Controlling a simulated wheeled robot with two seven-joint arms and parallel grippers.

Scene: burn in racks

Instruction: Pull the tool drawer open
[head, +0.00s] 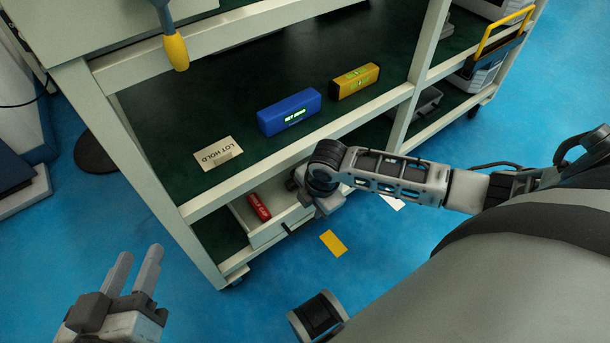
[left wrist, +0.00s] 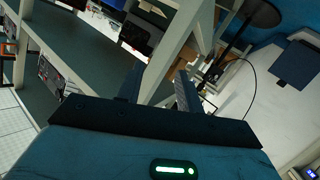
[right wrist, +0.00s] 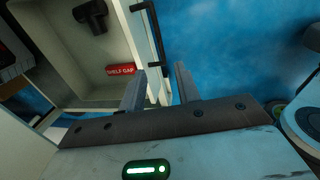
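The tool drawer (head: 268,236) is a pale drawer under the cart's lower green shelf. It stands partly open, and its inside shows a red labelled piece (head: 259,207). In the right wrist view the drawer (right wrist: 90,95) holds this red piece (right wrist: 120,70) and a dark object (right wrist: 92,16). The black bar handle (right wrist: 151,42) is on its front. My right gripper (right wrist: 160,84) is open, with the handle's near end between or just beyond its fingertips; contact cannot be told. My left gripper (head: 135,268) is open and empty at the lower left, away from the drawer.
A blue box (head: 289,112), a yellow box (head: 355,81) and a "LOT HOLD" card (head: 213,154) lie on the shelf above. A cart post (head: 145,165) stands left of the drawer. A yellow marker (head: 333,243) lies on the open blue floor.

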